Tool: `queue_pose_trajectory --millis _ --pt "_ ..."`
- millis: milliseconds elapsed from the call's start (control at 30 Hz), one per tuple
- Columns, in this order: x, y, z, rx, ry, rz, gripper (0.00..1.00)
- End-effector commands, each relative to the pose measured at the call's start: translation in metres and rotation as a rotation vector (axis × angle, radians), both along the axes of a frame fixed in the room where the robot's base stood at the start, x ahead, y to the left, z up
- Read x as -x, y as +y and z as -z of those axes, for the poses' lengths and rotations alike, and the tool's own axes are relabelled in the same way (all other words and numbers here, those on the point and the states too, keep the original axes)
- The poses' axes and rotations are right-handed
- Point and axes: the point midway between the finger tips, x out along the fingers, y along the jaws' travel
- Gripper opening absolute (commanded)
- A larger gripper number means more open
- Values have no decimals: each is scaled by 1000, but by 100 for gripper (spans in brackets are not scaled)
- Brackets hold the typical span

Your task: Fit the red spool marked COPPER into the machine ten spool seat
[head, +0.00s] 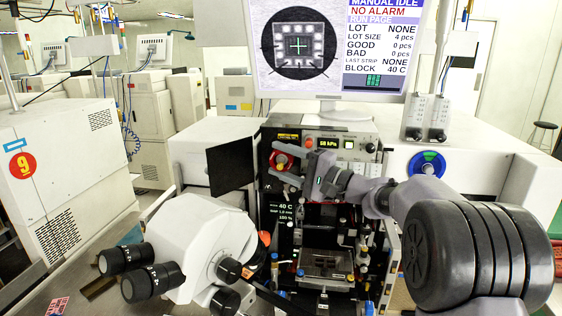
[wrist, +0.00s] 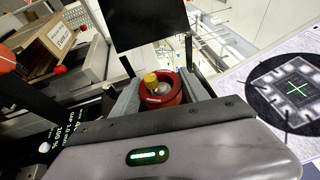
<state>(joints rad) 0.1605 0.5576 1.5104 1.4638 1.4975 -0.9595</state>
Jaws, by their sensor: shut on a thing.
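The red spool (wrist: 177,97) is between the two grey fingers of my gripper (wrist: 160,93) in the wrist view. My gripper is shut on it. A yellow knob-like piece (wrist: 151,80) and a paler round piece show within the spool's rim; I cannot tell whether they belong to the spool or the seat. In the head view my gripper (head: 292,172) is at the upper left of the machine's open front, with red of the spool (head: 283,147) beside the fingertips. The COPPER marking is not readable, and the seat cannot be told apart clearly.
A black panel (head: 231,167) stands close left of the gripper. The machine's control panel (head: 340,143) is just above my arm.

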Motion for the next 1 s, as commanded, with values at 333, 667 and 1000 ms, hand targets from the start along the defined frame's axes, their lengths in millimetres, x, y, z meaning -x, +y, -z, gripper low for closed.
queue_pose_trajectory --millis 333,667,1000 --pt "-8 -2 0 0 0 0 13" --pt "-11 -2 0 -1 1 0 78" --pt "-4 -15 0 0 0 1 78"
